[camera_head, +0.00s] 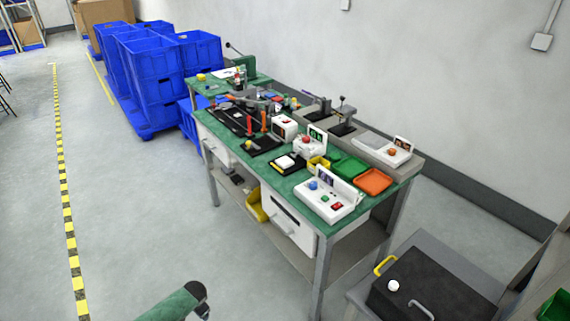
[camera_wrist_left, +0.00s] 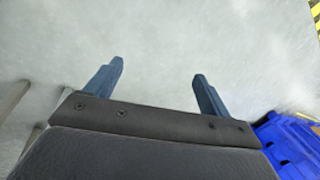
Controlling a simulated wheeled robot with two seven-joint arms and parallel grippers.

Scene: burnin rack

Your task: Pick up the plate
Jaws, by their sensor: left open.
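No single thing stands out clearly as the plate. On the green-topped workbench (camera_head: 258,184), an orange tray (camera_head: 374,181) lies flat near the right end, with a green tray (camera_head: 349,165) beside it. A green link of my arm shows at the bottom of the head view, well short of the bench. My right gripper is not in view.
Stacked blue crates (camera_head: 160,75) stand behind the bench at left. A white control box (camera_head: 332,199) stands at the bench's front edge. A dark case (camera_head: 415,287) with a yellow handle sits on a grey stand at lower right. The floor left of the bench is clear.

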